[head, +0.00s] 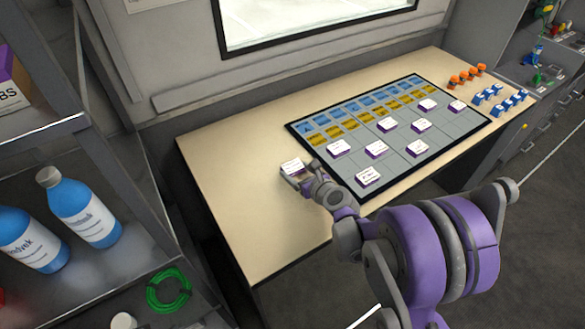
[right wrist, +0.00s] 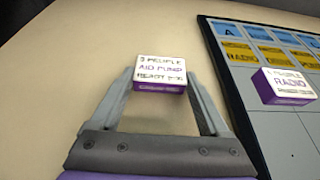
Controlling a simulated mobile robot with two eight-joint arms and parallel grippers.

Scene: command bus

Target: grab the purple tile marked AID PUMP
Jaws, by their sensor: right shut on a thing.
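The purple tile marked AID PUMP (right wrist: 161,72) has a white top with print and a purple side. In the head view it shows as a small white-topped tile (head: 292,166) off the left edge of the board. My right gripper (head: 297,175) is shut on it, with one finger on each side in the right wrist view (right wrist: 160,90). The tile is at or just above the bare tabletop; I cannot tell if it touches. My left gripper is not in view.
A dark-framed board (head: 440,136) on the table (head: 240,205) holds blue and yellow labels and several white-topped purple tiles, one marked RADIO (right wrist: 284,87). Orange pieces (head: 467,76) and blue pieces (head: 498,100) stand at the right. A shelf with blue bottles (head: 78,210) is at left.

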